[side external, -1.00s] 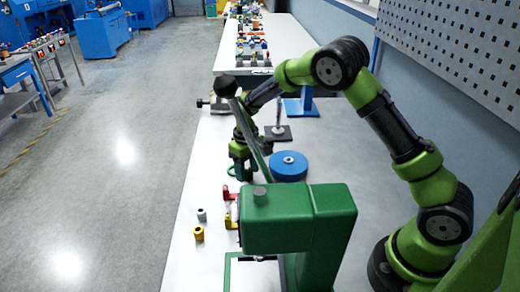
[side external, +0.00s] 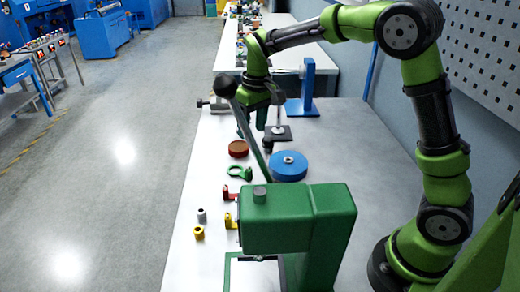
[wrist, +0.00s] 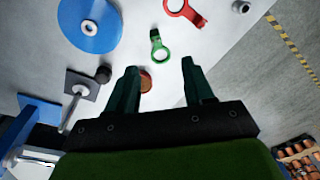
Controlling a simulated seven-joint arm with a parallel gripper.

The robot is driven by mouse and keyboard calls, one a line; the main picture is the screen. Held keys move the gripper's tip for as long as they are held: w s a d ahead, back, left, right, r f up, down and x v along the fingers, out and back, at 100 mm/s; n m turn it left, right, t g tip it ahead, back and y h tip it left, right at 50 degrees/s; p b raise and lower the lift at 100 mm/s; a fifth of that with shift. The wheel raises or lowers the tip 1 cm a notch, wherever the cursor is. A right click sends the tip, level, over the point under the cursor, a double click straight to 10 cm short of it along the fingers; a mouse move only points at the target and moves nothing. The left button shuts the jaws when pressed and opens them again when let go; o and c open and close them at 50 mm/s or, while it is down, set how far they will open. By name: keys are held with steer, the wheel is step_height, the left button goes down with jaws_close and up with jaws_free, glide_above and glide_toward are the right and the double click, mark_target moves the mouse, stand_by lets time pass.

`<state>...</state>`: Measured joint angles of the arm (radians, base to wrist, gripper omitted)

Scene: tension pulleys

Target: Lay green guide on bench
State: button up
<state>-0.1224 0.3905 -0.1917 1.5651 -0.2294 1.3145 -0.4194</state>
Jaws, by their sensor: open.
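The green guide (side external: 239,173), a small ring with a short tab, lies flat on the white bench (side external: 192,245). It also shows in the wrist view (wrist: 156,45), beyond my fingertips and apart from them. My gripper (side external: 252,122) is raised above the bench, farther back than the guide. In the wrist view, my gripper (wrist: 160,68) has its two fingers wide apart with nothing held between them.
A reddish-brown disc (side external: 238,149) lies just behind the guide. A blue wheel (side external: 288,165) is to the right, and a rod stand (side external: 278,134) is behind it. A red part (side external: 231,193) lies in front. The green press (side external: 295,215) and its lever partly block this view.

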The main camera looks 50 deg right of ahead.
steer(key=s+a+r+m+t+y, duration=0.1)
steer(key=s+r+t, duration=0.1)
steer(key=s+r, duration=0.3)
steer(key=s+a+r+m+t, duration=0.1)
steer(key=s+r+t, duration=0.15)
steer(key=s, duration=0.55)
steer(key=s+a+m+t, duration=0.1)
steer(key=s+t, duration=0.1)
steer(key=s, duration=0.7)
steer(key=shift+a+f+y, duration=0.2)
steer(key=shift+f+y, duration=0.1)
